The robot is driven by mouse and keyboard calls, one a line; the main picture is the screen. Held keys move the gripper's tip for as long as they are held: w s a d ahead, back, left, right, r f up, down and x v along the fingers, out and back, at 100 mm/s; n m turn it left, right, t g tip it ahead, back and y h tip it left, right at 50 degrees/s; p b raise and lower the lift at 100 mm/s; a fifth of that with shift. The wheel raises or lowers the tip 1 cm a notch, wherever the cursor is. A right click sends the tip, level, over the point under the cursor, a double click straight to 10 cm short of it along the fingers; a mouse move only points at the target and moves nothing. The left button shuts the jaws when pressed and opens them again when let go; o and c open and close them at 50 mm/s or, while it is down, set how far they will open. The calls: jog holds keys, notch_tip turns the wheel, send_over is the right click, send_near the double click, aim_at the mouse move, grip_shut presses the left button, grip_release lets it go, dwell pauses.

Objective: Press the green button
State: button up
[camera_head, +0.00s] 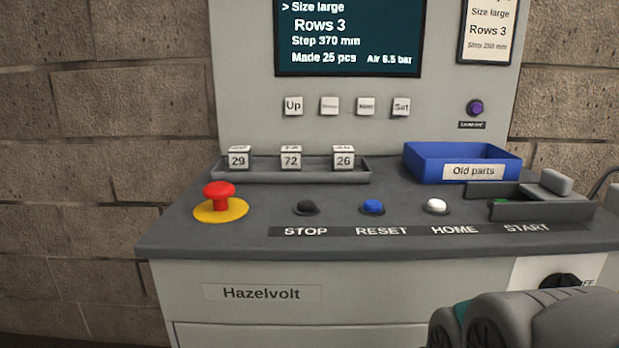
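On the grey console (330,222), a sliver of the green button (500,202) shows above the START label (527,228). Most of it is hidden behind the dark front wall of a guard (545,211). A second dark wall stands behind it, with a light grey block (556,181) at its right; I cannot tell whether this block covers part of the button. My own arm links fill the bottom right, in front of the console. My gripper's fingers are not in view.
A black STOP button (306,207), blue RESET button (373,206) and white HOME button (436,205) stand left of START. A red emergency button (219,194) is far left. A blue bin (431,168) and a tray of number cubes (207,172) lie behind.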

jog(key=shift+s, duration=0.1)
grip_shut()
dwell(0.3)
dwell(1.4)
